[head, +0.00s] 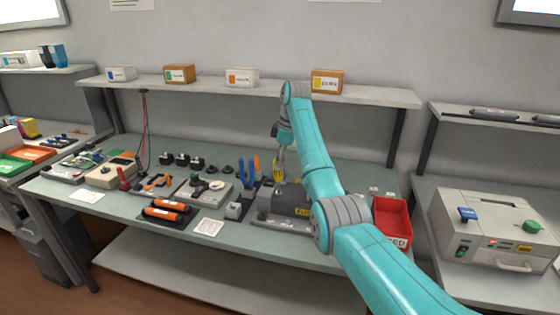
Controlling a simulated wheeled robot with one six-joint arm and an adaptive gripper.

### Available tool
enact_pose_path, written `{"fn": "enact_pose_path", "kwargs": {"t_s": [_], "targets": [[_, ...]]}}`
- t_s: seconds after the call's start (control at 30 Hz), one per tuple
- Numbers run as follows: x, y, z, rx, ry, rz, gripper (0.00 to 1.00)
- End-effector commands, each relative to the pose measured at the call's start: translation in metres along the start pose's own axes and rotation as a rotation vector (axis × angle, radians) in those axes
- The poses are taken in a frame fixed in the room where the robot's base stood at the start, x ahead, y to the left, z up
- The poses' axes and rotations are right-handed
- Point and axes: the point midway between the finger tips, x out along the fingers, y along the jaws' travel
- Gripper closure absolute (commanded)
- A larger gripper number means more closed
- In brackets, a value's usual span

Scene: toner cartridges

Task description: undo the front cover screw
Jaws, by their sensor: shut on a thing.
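My gripper (280,156) points down above the left end of a dark grey cartridge (290,206) on the bench. It is shut on a small yellow tool (279,174) that looks like a screwdriver, held roughly upright. The tool's lower end is at or just above the cartridge's left end; I cannot tell whether it touches. The cartridge lies in a grey holder (272,224) and bears a yellow label. My arm hides the cartridge's right part. The front cover screw is too small to make out.
A red bin (392,218) stands to the right of my arm. Blue-handled tools in a rack (252,182) stand just left of the cartridge. A shelf (215,85) with boxes runs above the bench (130,208).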

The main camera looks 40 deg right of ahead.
Motion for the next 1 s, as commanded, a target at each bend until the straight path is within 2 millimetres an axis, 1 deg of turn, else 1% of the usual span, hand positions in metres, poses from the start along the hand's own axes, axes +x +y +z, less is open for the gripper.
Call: {"fn": "enact_pose_path", "kwargs": {"t_s": [0.4, 0.67, 1.0], "targets": [[0.0001, -0.0034, -0.0008, 0.445, 0.001, 0.093, 1.00], [-0.0003, -0.0039, -0.0011, 0.567, 0.001, 0.117, 1.00], [0.0001, -0.0054, -0.0032, 0.954, 0.001, 0.197, 1.00]]}}
